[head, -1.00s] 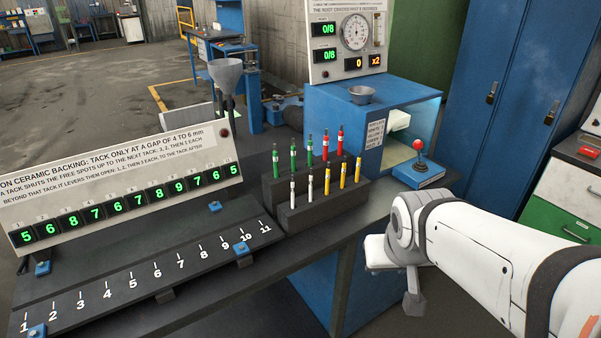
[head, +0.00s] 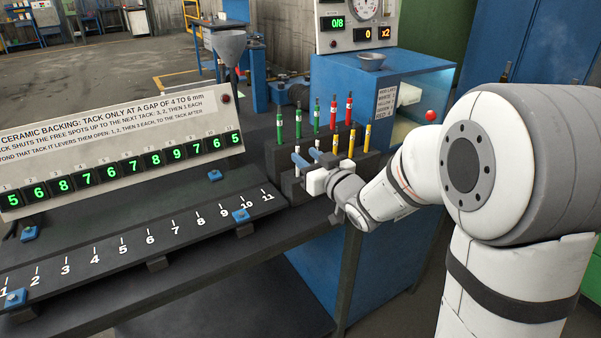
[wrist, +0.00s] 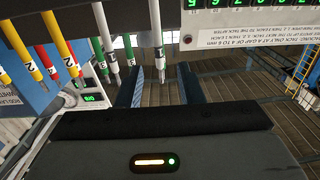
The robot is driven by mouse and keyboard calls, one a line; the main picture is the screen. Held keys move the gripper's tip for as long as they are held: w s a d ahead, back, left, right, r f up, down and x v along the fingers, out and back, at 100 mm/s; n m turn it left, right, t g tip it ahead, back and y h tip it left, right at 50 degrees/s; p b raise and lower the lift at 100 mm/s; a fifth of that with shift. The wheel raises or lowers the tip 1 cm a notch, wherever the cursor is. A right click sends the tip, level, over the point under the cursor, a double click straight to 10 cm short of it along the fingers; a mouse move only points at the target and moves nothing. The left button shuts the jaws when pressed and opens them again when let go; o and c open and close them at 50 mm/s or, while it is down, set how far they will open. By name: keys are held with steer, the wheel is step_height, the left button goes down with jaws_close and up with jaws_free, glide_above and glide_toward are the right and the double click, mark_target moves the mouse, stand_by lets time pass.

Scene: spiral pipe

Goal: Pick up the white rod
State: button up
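Two white rods stand upright in the front row of the dark rack (head: 290,190); the left one (head: 297,153) shows partly behind my gripper in the head view. In the upside-down wrist view, the white rod marked 1 (wrist: 154,35) appears between the two open fingers (wrist: 160,80), with a gap on each side. Whether rod 1 is at fingertip depth is unclear.
Green rods (head: 298,122), red rods (head: 349,108) and yellow rods (head: 367,138) stand close by in the rack. A numbered rail (head: 150,240) and a sloped display panel (head: 120,150) lie to the left.

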steer(key=x, duration=0.7)
steer(key=shift+p, duration=0.3)
steer(key=shift+c, duration=0.5)
steer(key=shift+d, duration=0.1)
jaws_close()
